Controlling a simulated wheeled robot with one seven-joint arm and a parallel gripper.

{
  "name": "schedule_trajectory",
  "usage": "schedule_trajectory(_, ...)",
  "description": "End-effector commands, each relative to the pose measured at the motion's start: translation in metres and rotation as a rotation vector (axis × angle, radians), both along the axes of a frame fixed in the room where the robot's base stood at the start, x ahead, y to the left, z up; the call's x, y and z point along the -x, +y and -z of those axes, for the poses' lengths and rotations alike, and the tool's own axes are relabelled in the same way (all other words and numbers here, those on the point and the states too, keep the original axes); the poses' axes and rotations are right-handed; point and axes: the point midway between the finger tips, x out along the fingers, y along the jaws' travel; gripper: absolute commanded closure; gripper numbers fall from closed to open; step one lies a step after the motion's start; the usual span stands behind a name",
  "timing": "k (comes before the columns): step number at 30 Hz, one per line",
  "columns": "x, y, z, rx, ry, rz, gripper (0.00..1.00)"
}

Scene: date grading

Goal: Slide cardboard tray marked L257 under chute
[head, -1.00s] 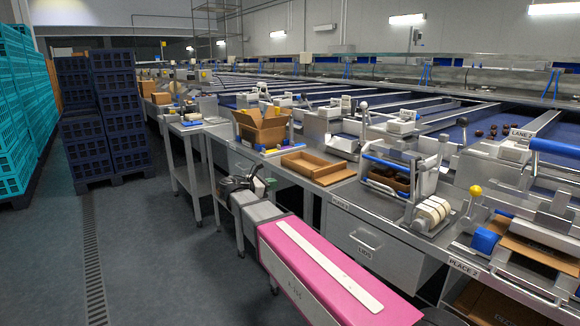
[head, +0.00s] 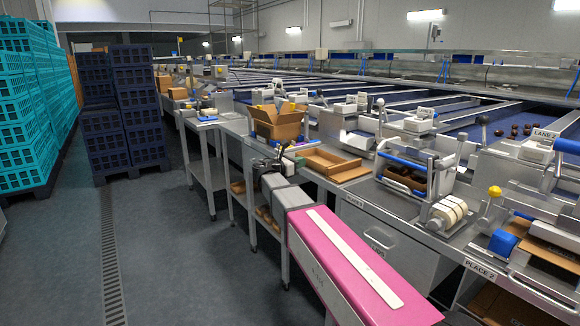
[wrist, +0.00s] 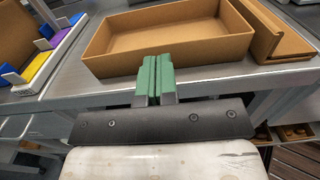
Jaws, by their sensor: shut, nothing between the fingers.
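An open, empty cardboard tray (head: 326,168) lies on the steel bench in the head view. In the wrist view the tray (wrist: 215,77) is just beyond the fingertips, with its near wall facing me. No L257 mark is readable on it. My gripper (head: 284,150) is at the bench's front edge, to the left of the tray in the head view. Its green fingers, seen in the wrist view (wrist: 155,78), are shut together with nothing between them. Whether they touch the tray wall I cannot tell. I cannot make out which structure is the chute.
An open cardboard box (head: 278,130) stands left of the tray. Another cardboard piece (wrist: 272,35) adjoins the tray's right side. A blue-handled device (head: 405,160) stands right of it. Navy crates (head: 125,115) and teal crates (head: 28,120) are stacked at left; grey floor between is open.

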Motion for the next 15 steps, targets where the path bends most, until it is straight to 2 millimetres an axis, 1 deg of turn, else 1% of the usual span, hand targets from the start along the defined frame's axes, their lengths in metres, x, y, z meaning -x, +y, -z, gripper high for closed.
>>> schedule_trajectory(1,-0.004,-0.006,0.0,0.0,0.0,0.002,1.0)
schedule_trajectory(6,-0.011,-0.017,0.0,0.0,0.0,0.001,1.0)
schedule_trajectory(15,-0.013,-0.02,0.0,0.0,0.0,0.0,1.0)
